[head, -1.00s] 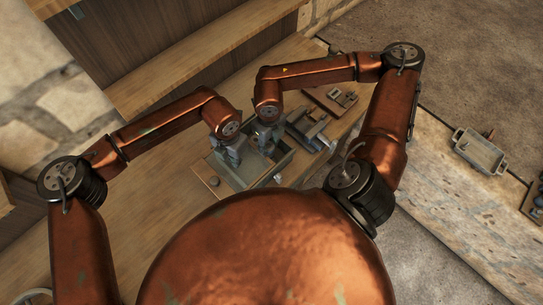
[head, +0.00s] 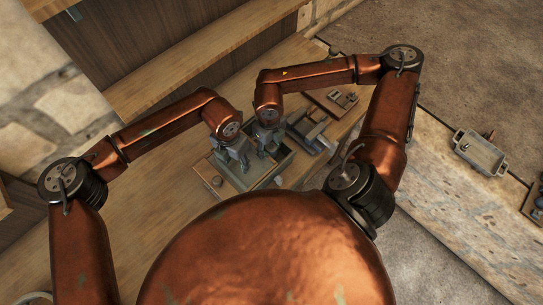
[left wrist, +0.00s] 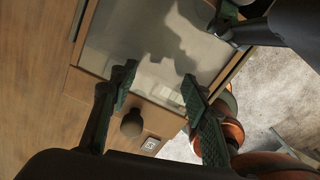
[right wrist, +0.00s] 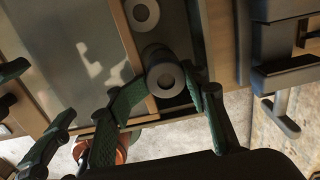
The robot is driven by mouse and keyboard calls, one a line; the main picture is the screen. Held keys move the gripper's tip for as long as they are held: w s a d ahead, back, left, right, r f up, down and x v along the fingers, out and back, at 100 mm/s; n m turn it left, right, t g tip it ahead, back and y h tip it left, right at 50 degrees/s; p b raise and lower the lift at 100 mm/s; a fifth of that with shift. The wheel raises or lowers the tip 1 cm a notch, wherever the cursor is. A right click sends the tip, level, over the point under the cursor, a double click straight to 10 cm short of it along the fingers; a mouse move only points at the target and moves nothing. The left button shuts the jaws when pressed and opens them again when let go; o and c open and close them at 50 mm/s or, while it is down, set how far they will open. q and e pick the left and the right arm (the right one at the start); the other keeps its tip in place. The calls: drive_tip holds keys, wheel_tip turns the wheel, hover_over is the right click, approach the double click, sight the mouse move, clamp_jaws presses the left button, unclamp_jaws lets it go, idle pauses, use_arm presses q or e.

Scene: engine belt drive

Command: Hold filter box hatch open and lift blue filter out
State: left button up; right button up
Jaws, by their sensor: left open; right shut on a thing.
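The filter box (head: 285,160) stands on the bench between my arms in the head view. A flat grey panel (left wrist: 150,45), seemingly its hatch, fills the top of the left wrist view and shows in the right wrist view (right wrist: 85,60). My left gripper (head: 243,166) is open and empty over the box's left part; its fingers (left wrist: 158,85) are apart above the panel's edge. My right gripper (head: 268,148) is at the box's far right part. I cannot make out a blue filter.
Grey metal parts (head: 312,133) lie close right of the box, with a wooden board (head: 333,99) of parts behind. A grey tray (head: 480,152) is far right. Bare bench lies left.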

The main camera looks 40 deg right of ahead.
drive_tip(key=shift+s, duration=0.15)
drive_tip(key=shift+r+p, duration=1.2)
drive_tip(key=shift+r, duration=0.1)
drive_tip(key=shift+c, duration=1.1)
use_arm(q)
wheel_tip(320, 180, up, 7)
wheel_tip(320, 180, up, 8)
